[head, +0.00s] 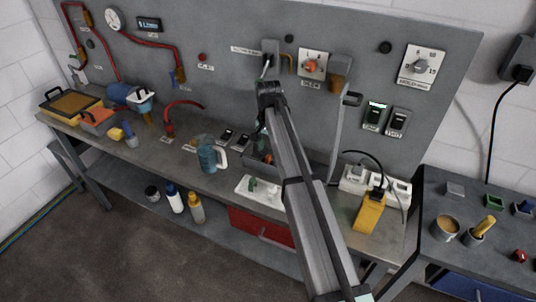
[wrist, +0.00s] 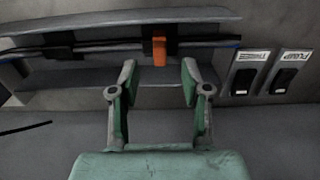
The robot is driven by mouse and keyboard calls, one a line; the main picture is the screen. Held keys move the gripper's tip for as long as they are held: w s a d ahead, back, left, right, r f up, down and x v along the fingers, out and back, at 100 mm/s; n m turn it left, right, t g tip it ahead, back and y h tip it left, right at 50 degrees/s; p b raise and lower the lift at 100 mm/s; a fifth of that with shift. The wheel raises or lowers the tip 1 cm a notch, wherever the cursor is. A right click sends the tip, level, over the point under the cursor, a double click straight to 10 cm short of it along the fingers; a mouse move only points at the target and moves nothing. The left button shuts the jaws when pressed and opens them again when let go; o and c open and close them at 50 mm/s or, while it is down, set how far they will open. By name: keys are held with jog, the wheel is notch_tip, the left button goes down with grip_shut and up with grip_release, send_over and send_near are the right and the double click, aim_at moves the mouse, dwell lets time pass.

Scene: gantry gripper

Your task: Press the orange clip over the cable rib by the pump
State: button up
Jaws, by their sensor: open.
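The orange clip (wrist: 159,50) shows in the wrist view, upright against a dark block on the raised grey channel, where a dark cable (wrist: 105,46) runs across. The dark block beside and behind the clip (wrist: 172,38) looks like the cable rib; I cannot tell whether the clip is seated on it. My gripper (wrist: 160,76) is open, with its two green-lined fingers apart just short of the clip, one to each side. Nothing is between the fingers.
Two labelled black switches (wrist: 243,80) (wrist: 290,76) sit to the right in the wrist view; the farther label seems to read pump. In the head view a blue jug (head: 208,155) and a white tray (head: 258,190) stand near my arm. A yellow device (head: 369,212) is to the right.

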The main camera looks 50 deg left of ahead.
aim_at(268, 156)
notch_tip(268, 156, up, 7)
jog(key=shift+r, duration=0.15)
dwell(0.5)
